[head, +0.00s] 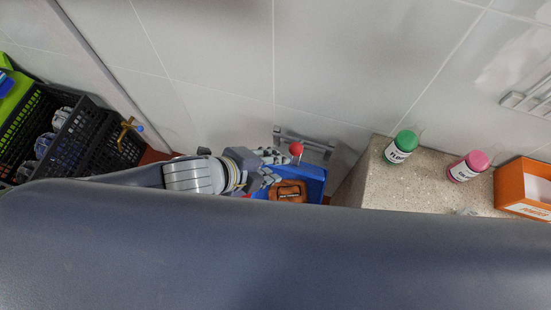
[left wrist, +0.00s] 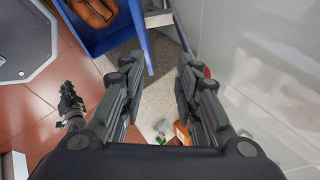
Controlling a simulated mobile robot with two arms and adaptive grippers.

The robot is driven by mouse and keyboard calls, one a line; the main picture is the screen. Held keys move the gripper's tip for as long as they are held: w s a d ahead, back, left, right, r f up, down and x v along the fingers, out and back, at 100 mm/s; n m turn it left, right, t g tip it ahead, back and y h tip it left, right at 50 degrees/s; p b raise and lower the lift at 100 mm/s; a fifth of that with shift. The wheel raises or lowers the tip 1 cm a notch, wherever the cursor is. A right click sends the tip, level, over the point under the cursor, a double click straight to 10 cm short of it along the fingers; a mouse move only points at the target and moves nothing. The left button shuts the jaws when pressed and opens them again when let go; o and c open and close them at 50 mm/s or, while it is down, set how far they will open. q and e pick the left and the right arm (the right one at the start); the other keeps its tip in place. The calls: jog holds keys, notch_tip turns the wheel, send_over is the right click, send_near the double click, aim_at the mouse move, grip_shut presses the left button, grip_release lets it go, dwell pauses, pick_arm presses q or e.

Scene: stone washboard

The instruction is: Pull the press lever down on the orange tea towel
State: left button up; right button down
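The press lever's red ball knob (head: 295,148) stands above the blue bin (head: 316,182) in the head view. An orange folded towel (head: 287,191) lies in that bin, and its lower part is hidden by my body. My left gripper (head: 272,167) is just left of the knob, apart from it. In the left wrist view the same gripper (left wrist: 158,75) has its fingers spread with nothing between them. A bit of red shows behind its right finger. The blue bin's wall (left wrist: 135,35) and the orange towel (left wrist: 95,10) are at the top.
A stone counter (head: 435,183) on the right carries a green-capped bottle (head: 401,146), a pink-capped bottle (head: 467,165) and an orange box (head: 523,188). Black crates (head: 80,140) stand at the left. A tiled wall (head: 320,60) closes off the back.

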pick_arm(q)
jog(key=shift+s+a+r, duration=0.1)
jog(key=shift+s+r, duration=0.05)
jog(key=shift+r, duration=0.05)
jog(key=w+a+p, duration=0.1)
jog(key=w+a, duration=0.1)
jog(key=a, duration=0.6)
dwell(0.5)
jog(key=shift+a, duration=0.1)
dwell(0.3)
